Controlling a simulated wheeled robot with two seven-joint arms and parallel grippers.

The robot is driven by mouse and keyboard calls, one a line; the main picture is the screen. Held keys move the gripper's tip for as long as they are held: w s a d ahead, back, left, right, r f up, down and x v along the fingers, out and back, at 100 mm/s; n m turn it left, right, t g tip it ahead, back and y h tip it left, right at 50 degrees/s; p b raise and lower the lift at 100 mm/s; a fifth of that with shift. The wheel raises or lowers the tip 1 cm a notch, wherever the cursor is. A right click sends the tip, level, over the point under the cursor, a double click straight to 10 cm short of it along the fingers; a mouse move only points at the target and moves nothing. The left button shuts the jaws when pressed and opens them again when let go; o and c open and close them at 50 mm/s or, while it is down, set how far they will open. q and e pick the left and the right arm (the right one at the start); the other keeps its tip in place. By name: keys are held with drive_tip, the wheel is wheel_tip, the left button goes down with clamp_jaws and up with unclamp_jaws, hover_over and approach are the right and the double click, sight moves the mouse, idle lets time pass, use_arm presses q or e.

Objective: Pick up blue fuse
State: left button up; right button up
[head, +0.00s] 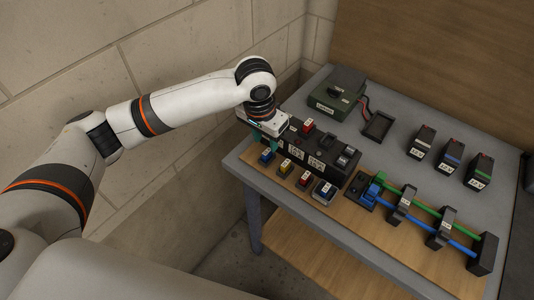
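A row of small fuses in dark holders lies along the front left of the grey table (407,110). The leftmost fuse is blue (266,157), then come a yellow fuse (285,165) and a red fuse (304,179). My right gripper is out of view.
Green and blue tubes (425,205) run at right.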

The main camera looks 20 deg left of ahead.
sight(267, 152)
use_arm(q)
drive_tip(key=f, duration=0.3)
drive_tip(key=f+p, duration=0.1)
drive_tip(key=f, duration=0.1)
drive_tip(key=shift+w, duration=0.4)
clamp_jaws()
